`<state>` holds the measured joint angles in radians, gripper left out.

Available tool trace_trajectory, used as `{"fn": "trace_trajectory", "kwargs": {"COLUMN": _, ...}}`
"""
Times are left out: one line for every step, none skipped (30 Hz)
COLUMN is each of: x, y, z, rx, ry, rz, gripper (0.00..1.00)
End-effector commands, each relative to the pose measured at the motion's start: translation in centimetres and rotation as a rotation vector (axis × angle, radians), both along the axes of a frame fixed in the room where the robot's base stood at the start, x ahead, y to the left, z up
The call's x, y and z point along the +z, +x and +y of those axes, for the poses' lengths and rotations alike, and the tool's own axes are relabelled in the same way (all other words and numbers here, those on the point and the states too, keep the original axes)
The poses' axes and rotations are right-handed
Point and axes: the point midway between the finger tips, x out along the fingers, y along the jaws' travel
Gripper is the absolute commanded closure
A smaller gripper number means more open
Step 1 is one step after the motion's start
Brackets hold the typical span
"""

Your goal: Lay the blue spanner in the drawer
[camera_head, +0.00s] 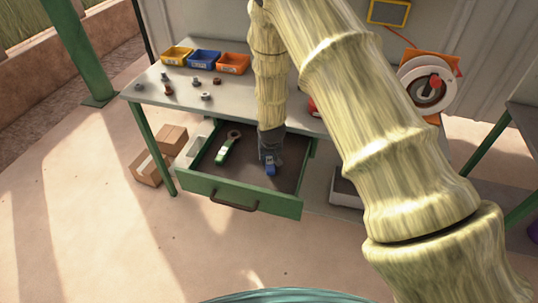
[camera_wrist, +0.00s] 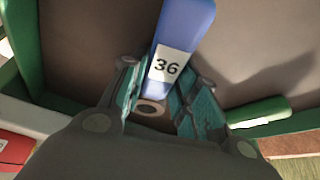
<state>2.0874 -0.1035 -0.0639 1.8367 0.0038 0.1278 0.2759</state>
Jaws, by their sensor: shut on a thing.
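The blue spanner (camera_wrist: 184,28) carries a white label marked 36 and lies between the fingers of my gripper (camera_wrist: 160,100) in the wrist view. In the head view, my gripper (camera_head: 270,158) points down over the open drawer (camera_head: 222,191), shut on the blue spanner (camera_head: 270,168). The spanner is over the drawer's dark floor, right of its middle. I cannot tell whether it touches the floor. A green spanner (camera_head: 228,146) lies in the left part of the drawer. Its handle also shows in the wrist view (camera_wrist: 258,112). My gripper hides part of the blue spanner.
The drawer is pulled out under a grey workbench (camera_head: 145,98). Yellow (camera_head: 177,55), blue (camera_head: 204,59) and orange (camera_head: 233,63) bins stand on the bench with several loose nuts and bolts. Cardboard boxes (camera_head: 150,168) stand left of the drawer. My arm blocks much of the right side.

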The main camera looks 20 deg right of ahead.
Motion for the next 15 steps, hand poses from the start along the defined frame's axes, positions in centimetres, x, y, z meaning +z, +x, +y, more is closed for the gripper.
{"fn": "trace_trajectory", "kwargs": {"x": -0.15, "y": 0.07, "z": -0.01, "rx": 0.000, "ry": 0.000, "rz": -0.002, "gripper": 1.00}}
{"fn": "trace_trajectory", "kwargs": {"x": -0.26, "y": 0.10, "z": 0.00, "rx": 0.000, "ry": 0.000, "rz": -0.002, "gripper": 1.00}}
{"fn": "trace_trajectory", "kwargs": {"x": -0.35, "y": 0.12, "z": 0.00, "rx": 0.000, "ry": 0.000, "rz": -0.003, "gripper": 1.00}}
{"fn": "trace_trajectory", "kwargs": {"x": -0.38, "y": 0.13, "z": -0.01, "rx": 0.000, "ry": 0.000, "rz": -0.003, "gripper": 1.00}}
{"fn": "trace_trajectory", "kwargs": {"x": -0.38, "y": 0.13, "z": -0.01, "rx": 0.000, "ry": 0.000, "rz": -0.003, "gripper": 1.00}}
{"fn": "trace_trajectory", "kwargs": {"x": -0.38, "y": 0.12, "z": 0.00, "rx": 0.000, "ry": 0.000, "rz": -0.003, "gripper": 1.00}}
{"fn": "trace_trajectory", "kwargs": {"x": -0.39, "y": 0.11, "z": -0.01, "rx": 0.000, "ry": -0.001, "rz": -0.003, "gripper": 1.00}}
{"fn": "trace_trajectory", "kwargs": {"x": -0.39, "y": 0.11, "z": -0.01, "rx": 0.000, "ry": -0.001, "rz": -0.003, "gripper": 1.00}}
{"fn": "trace_trajectory", "kwargs": {"x": -0.40, "y": 0.10, "z": -0.01, "rx": -0.001, "ry": 0.000, "rz": -0.003, "gripper": 1.00}}
{"fn": "trace_trajectory", "kwargs": {"x": -0.44, "y": 0.09, "z": -0.02, "rx": -0.001, "ry": 0.000, "rz": -0.003, "gripper": 1.00}}
{"fn": "trace_trajectory", "kwargs": {"x": -0.51, "y": 0.09, "z": -0.02, "rx": -0.001, "ry": 0.000, "rz": -0.002, "gripper": 1.00}}
{"fn": "trace_trajectory", "kwargs": {"x": -0.63, "y": 0.09, "z": -0.02, "rx": -0.001, "ry": 0.000, "rz": -0.002, "gripper": 1.00}}
{"fn": "trace_trajectory", "kwargs": {"x": -0.72, "y": 0.08, "z": -0.02, "rx": -0.001, "ry": 0.000, "rz": -0.002, "gripper": 1.00}}
{"fn": "trace_trajectory", "kwargs": {"x": -0.79, "y": 0.09, "z": -0.02, "rx": -0.001, "ry": 0.000, "rz": -0.002, "gripper": 1.00}}
{"fn": "trace_trajectory", "kwargs": {"x": -0.70, "y": 0.06, "z": -0.02, "rx": -0.001, "ry": 0.000, "rz": -0.002, "gripper": 0.63}}
